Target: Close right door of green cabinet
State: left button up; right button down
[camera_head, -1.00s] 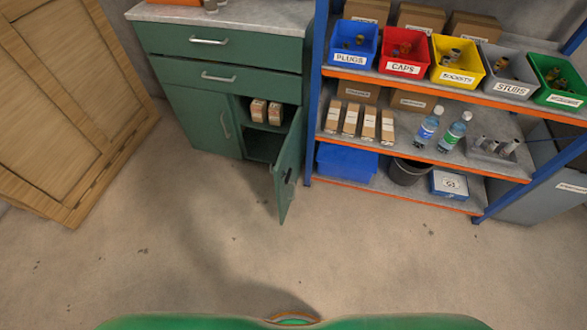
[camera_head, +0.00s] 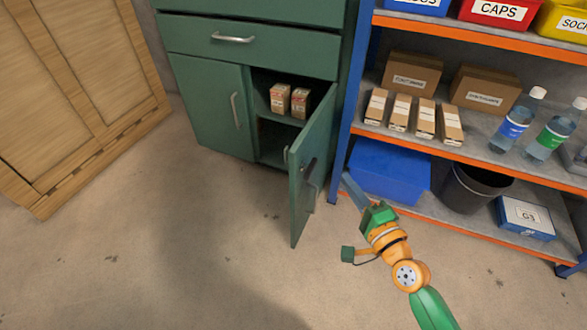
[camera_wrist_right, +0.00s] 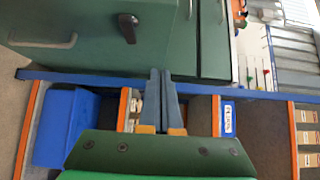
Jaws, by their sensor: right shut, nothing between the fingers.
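The green cabinet (camera_head: 262,50) stands at the back, with its left door (camera_head: 212,110) shut. Its right door (camera_head: 311,185) stands open, swung out toward me at the right of the opening. A dark fitting shows on the door face. My right gripper (camera_head: 353,191) is just right of the door, in front of the shelf, apart from the door as far as I can see. In the right wrist view its two fingers (camera_wrist_right: 161,97) are together and empty, with green panels and a dark fitting beyond them. My left gripper is not in view.
Two small boxes (camera_head: 290,101) sit inside the cabinet. The blue and orange shelf rack (camera_head: 478,43) stands close at the right, with a blue bin (camera_head: 390,171) and a dark bucket (camera_head: 474,190) low down. A wooden crate (camera_head: 75,80) is at left. The floor in front is clear.

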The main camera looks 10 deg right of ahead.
jog(key=w+a, duration=0.1)
jog(key=w, duration=0.3)
jog(key=w+a, duration=0.2)
jog(key=w, duration=0.1)
jog(key=w+a, duration=0.1)
jog(key=w, duration=0.3)
jog(key=shift+w+a+r+b, duration=0.2)
jog(key=shift+w+r+b, duration=0.1)
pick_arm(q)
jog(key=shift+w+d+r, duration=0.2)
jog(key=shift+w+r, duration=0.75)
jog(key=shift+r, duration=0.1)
pick_arm(e)
jog(key=shift+w+a, duration=0.15)
jog(key=shift+a, duration=0.15)
